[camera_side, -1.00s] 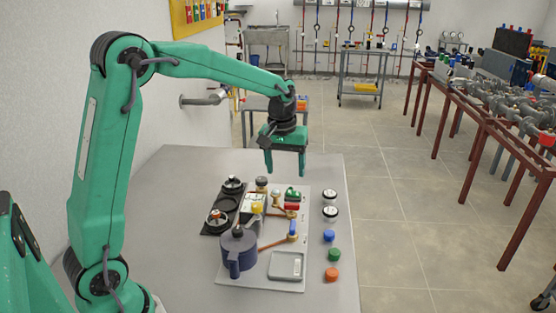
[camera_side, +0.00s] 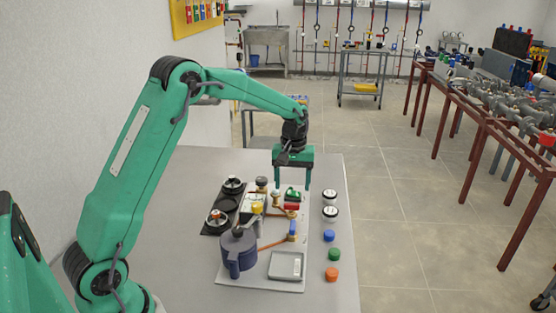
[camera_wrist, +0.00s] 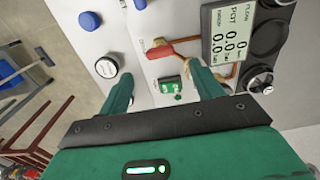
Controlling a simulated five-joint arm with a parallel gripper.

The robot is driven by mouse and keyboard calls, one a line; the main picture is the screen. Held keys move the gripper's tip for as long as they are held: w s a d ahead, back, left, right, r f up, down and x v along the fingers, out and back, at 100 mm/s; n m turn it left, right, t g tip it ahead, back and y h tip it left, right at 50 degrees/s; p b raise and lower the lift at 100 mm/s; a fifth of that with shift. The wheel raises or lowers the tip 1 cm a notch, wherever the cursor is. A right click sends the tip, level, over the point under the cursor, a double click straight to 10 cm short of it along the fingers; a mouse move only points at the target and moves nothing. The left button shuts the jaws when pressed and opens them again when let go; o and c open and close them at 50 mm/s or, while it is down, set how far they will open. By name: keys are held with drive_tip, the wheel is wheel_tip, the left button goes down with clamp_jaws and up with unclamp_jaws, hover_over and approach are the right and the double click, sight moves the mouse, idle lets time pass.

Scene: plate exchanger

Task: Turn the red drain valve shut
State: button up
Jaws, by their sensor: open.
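The red drain valve (camera_side: 291,206) has a red handle on a copper-coloured pipe, on the light panel near the green block. In the wrist view its red handle (camera_wrist: 158,52) lies across the picture, just beyond the gap between my fingers. My gripper (camera_side: 292,184) is above the far part of the panel, fingers pointing down, apart and empty. In the wrist view my gripper (camera_wrist: 160,80) has its two green fingers on either side of the small green block (camera_wrist: 170,88). I cannot tell how high above the panel the fingertips are.
A blue-handled valve (camera_side: 292,228) is nearer on the same panel. A dark blue pot-like vessel (camera_side: 239,253) stands at the front left, beside a grey tray (camera_side: 286,265). White-topped gauges (camera_side: 330,211) and coloured caps (camera_side: 333,255) line the right. A display (camera_wrist: 230,38) shows numbers.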

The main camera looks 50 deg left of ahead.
sight(292, 203)
drive_tip(key=shift+f, duration=3.35)
drive_tip(key=c, duration=1)
